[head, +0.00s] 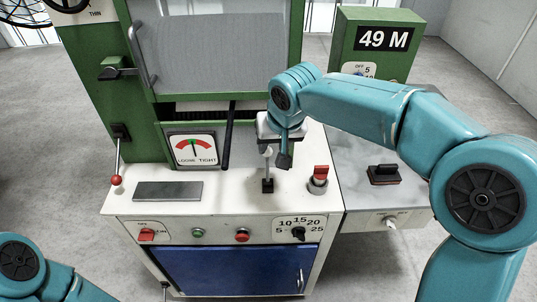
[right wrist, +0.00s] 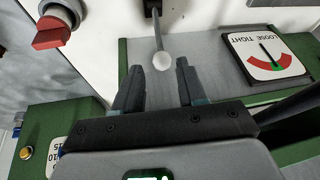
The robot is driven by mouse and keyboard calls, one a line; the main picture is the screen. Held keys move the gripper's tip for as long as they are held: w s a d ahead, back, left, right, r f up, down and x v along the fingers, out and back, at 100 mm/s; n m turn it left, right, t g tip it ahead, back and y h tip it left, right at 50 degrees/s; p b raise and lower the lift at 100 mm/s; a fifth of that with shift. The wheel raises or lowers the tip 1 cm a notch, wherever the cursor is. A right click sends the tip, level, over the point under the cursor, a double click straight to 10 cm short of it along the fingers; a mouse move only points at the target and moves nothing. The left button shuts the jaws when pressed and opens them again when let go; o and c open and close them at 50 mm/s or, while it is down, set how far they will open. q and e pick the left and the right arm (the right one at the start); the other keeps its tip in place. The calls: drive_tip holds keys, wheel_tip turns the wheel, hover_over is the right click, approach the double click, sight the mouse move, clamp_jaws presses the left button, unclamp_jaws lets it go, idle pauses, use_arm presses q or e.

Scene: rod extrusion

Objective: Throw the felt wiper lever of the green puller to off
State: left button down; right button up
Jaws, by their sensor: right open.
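The green puller (head: 90,75) has a white worktop. On it stands a small lever with a white ball knob (head: 268,153) and a black base; it looks roughly upright or tipped slightly back. No label by it is readable. My right gripper (head: 276,152) is open at the knob, pointing down. In the right wrist view the white ball (right wrist: 163,61) lies between the open fingertips (right wrist: 160,68), with a gap on both sides. I cannot tell whether it is touched. My left gripper is out of view.
A red-ball lever (head: 117,178) is at the left edge. A red rotary switch (head: 319,176) stands just right of the white-ball lever. A dark rod (head: 229,135) and a loose/tight gauge (head: 192,150) are to its left.

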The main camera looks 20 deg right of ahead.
sight(268, 154)
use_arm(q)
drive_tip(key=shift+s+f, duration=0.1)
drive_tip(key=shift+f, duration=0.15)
use_arm(e)
drive_tip(key=x, duration=0.6)
drive_tip(key=shift+w+f, duration=0.2)
